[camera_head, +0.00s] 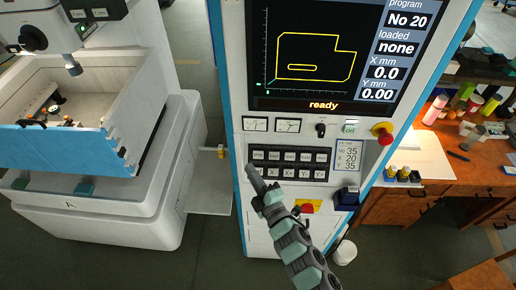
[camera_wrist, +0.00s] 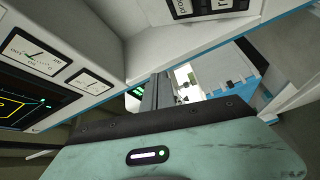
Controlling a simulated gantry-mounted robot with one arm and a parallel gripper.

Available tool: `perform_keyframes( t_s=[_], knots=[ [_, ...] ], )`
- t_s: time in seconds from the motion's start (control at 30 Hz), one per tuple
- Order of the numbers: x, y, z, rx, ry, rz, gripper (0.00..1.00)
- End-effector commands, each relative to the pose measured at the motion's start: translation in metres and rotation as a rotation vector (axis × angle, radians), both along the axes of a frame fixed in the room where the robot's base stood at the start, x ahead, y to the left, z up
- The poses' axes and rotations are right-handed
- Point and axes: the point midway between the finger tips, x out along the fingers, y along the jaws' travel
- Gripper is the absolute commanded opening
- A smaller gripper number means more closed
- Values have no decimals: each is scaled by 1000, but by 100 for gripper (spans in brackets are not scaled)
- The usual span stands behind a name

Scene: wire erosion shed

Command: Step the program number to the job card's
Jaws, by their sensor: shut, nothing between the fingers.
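The control cabinet's screen (camera_head: 318,55) reads program No 20, loaded none, X 0.0, Y 0.00, and "ready". The job card (camera_head: 348,156) on the panel's right side reads No 35, X 20, Y 35. The black keypad (camera_head: 290,163) has two rows of light keys with small labels. My gripper (camera_head: 253,172) is shut and empty, with its tip at the keypad's lower left corner. I cannot tell whether it touches a key. In the wrist view, part of the panel with a gauge (camera_wrist: 90,80) shows at left.
A red knob (camera_head: 382,133) on a yellow base sticks out right of the panel. Two gauges (camera_head: 271,125) and a small switch sit above the keypad. A dark blue box (camera_head: 346,197) projects below the card. The machine tank (camera_head: 70,140) stands left; a cluttered wooden desk (camera_head: 470,165) stands right.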

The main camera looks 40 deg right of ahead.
Motion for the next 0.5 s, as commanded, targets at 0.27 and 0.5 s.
perform_keyframes(
  t_s=[0.27,0.5],
  knots=[
    [-8,-21,-5,-40,55,-51,0],
    [-7,-21,-5,-39,53,-49,0]
  ],
)
